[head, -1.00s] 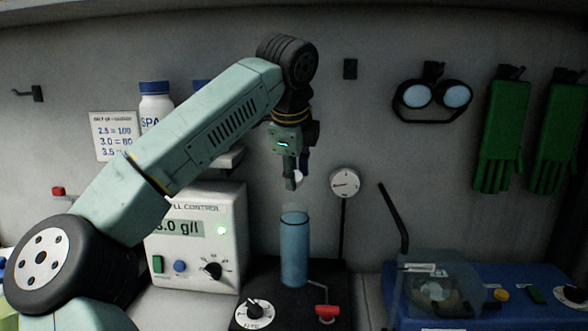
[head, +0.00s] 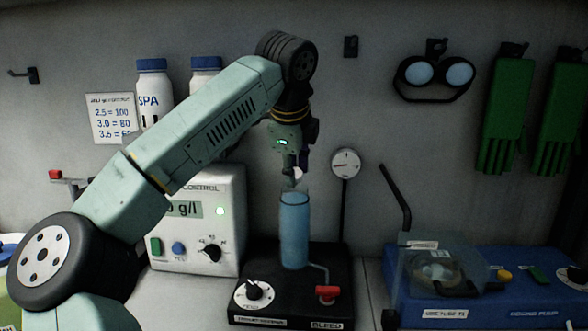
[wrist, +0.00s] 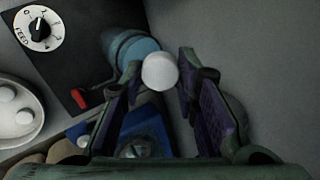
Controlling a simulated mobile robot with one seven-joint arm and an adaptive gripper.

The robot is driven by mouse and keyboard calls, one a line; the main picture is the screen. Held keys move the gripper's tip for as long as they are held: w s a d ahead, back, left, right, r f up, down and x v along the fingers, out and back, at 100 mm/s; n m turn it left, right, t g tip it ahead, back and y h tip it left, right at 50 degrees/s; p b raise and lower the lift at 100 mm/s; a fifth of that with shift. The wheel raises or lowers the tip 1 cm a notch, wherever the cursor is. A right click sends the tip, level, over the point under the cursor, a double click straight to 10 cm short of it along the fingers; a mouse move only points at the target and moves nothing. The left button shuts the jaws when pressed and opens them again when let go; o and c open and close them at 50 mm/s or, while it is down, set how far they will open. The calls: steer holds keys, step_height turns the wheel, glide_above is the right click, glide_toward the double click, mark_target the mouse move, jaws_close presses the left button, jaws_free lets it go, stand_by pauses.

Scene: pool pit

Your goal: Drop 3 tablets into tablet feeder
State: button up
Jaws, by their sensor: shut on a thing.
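My gripper (head: 297,176) is shut on a white round tablet (wrist: 159,71), which sits between the fingertips in the wrist view. The tablet also shows as a small white spot in the head view (head: 299,174). The tablet feeder, a translucent blue upright cylinder (head: 295,232), stands on a black base (head: 290,285); its top is just below my gripper in the head view. In the wrist view the feeder (wrist: 128,48) lies behind and left of the held tablet.
The feeder base carries a feed dial (head: 254,292) and a red bleed lever (head: 328,293). A gauge (head: 345,164) on a thin post rises behind the feeder. A control box (head: 208,225) stands left, and a blue dosing pump (head: 450,300) right.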

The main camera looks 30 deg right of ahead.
steer(key=o, duration=1)
steer(key=shift+r+p, duration=2.15)
steer(key=shift+r, duration=0.9)
steer(key=shift+s+f, duration=0.1)
steer(key=shift+f, duration=0.05)
